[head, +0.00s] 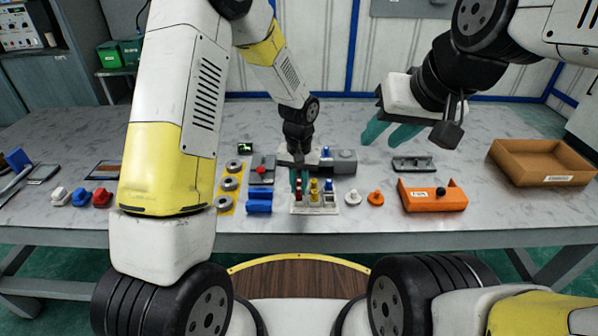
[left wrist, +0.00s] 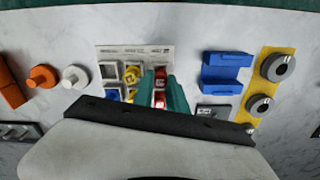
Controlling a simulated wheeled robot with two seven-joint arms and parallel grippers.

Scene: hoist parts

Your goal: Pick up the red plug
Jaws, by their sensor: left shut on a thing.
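The red plug (head: 298,195) stands at the left column of a pale board (head: 315,209) near the table's front edge. My left gripper (head: 299,183) points down over it, its teal fingers on either side of it. In the left wrist view the red plug (left wrist: 160,76) shows between the fingers, and the gripper is shut on it. Its lower end is hidden, so I cannot tell whether it is still seated. A yellow plug (head: 314,190) and a blue plug (head: 329,192) stand just to its right. My right gripper (head: 390,135) is raised, empty, with its fingers apart.
A blue block (head: 258,200) lies left of the board, beside a yellow strip with grey rings (head: 229,183). White and orange knobs (head: 376,198), an orange box (head: 432,196) and a brown tray (head: 541,161) lie to the right. White, blue and red pieces (head: 80,196) lie far left.

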